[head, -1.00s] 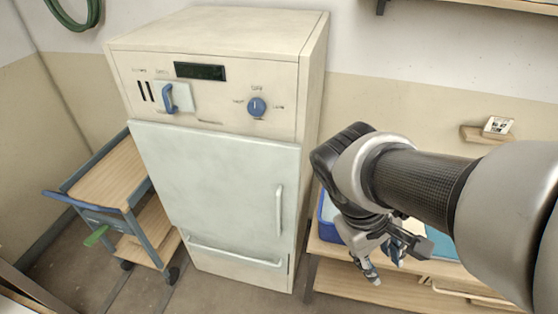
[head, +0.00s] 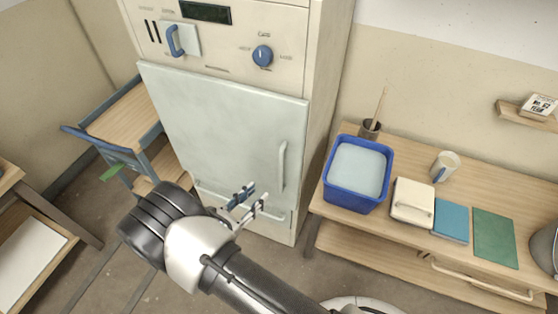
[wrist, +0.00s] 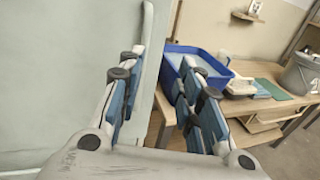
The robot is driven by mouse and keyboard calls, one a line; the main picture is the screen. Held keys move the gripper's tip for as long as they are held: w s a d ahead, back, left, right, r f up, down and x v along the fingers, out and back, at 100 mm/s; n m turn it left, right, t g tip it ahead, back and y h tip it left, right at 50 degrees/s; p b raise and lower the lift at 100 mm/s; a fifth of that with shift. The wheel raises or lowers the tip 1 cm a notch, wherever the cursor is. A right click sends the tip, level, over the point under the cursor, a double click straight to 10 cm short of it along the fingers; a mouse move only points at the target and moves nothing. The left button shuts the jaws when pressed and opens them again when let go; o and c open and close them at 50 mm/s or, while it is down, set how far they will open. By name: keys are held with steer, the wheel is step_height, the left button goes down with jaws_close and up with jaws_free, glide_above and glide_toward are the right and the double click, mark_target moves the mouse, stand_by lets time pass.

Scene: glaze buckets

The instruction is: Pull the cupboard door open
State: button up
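The tall cream cupboard (head: 330,80) has a pale door (head: 215,135) that sits shut in the head view. A vertical bar handle (head: 282,166) is on the door's right side. My gripper (head: 251,202) is open, in front of the door's lower part, left of and below the handle. In the wrist view my gripper (wrist: 160,95) has its fingers spread wide with nothing held. The pale door surface (wrist: 50,70) fills the left there.
A low wooden bench (head: 330,212) stands right of the cupboard, with a blue basin (head: 343,197), a mug (head: 446,165) and flat boxes. A cart (head: 120,115) stands at left. A blue dial (head: 262,55) and blue lever (head: 175,40) are above the door.

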mark_target(280, 167)
steer(key=shift+n+t+y, duration=0.7)
steer(key=shift+n, duration=0.1)
steer(key=x, duration=0.5)
steer(key=f+b+x, duration=0.1)
steer(key=x, duration=0.4)
steer(key=a+f+b+x, duration=0.1)
steer(key=x, duration=0.5)
steer(key=shift+w+f, duration=0.15)
steer(key=shift+w, duration=0.1)
steer(key=shift+c, duration=0.3)
jaws_close()
